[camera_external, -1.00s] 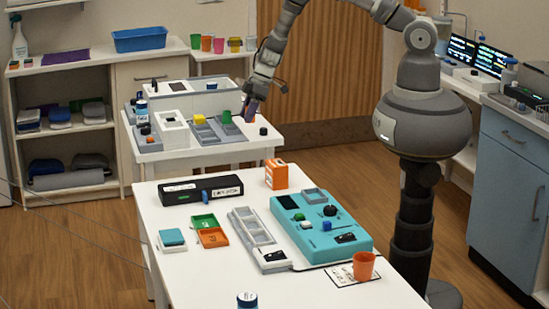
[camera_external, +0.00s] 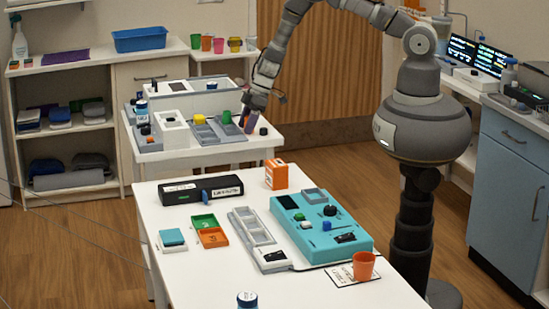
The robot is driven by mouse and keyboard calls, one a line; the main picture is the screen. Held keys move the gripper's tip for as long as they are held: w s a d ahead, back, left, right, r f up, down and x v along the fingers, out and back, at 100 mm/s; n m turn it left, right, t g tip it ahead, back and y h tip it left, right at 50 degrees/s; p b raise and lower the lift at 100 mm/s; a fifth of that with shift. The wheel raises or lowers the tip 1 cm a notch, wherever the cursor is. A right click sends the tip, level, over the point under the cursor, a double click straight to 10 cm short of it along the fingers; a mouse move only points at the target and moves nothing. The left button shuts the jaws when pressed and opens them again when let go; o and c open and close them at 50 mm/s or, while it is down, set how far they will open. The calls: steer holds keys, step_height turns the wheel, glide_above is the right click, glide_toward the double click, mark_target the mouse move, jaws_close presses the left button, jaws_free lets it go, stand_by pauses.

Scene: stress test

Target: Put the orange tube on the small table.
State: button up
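My gripper (camera_external: 249,124) is low over the right end of the back white table (camera_external: 264,143), pointing down. A small orange object (camera_external: 242,121), perhaps the orange tube, shows only as a sliver at the gripper's fingers. The fingers cover most of it, so I cannot tell whether they are around it or beside it, or open or shut. A small side table (camera_external: 232,55) stands against the back wall with several coloured cups on it, one of them orange (camera_external: 219,46). Another orange cup (camera_external: 364,266) stands on the near table's right corner.
Grey trays and white boxes fill the back table. The near table (camera_external: 190,280) holds a teal panel (camera_external: 340,225) and an orange box (camera_external: 276,175).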

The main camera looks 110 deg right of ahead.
steer(key=shift+r, duration=0.35)
steer(key=p+v, duration=0.4)
steer(key=v, duration=0.8)
steer(key=w+r+t+h, duration=0.2)
steer(key=w+r, duration=0.5)
steer(key=r, duration=0.4)
steer(key=w+r+t+h, duration=0.25)
steer(key=w+r, duration=0.45)
steer(key=r, duration=0.5)
steer(key=w+a+r+m+t+h, duration=0.1)
steer(key=a+r, duration=0.3)
steer(key=r, duration=0.6)
steer(key=w+a+r+t+h, duration=0.1)
steer(key=a+r+t, duration=0.15)
steer(key=r, duration=0.75)
steer(key=s+a+r+m+t+y, duration=0.1)
steer(key=s+a+r, duration=0.2)
steer(key=a+r, duration=0.4)
steer(key=s+a+r+y, duration=0.1)
steer(key=s+a+r, duration=0.1)
steer(key=a+r, duration=0.5)
steer(key=s+a+r+n+t+y, duration=0.1)
steer(key=s+a+r+y, duration=0.3)
steer(key=s+a+r, duration=0.7)
step_height(320, 180, up, 3)
steer(key=shift+s+r+n+t, duration=0.25)
steer(key=shift+s+n+t, duration=0.2)
steer(key=shift+s, duration=0.35)
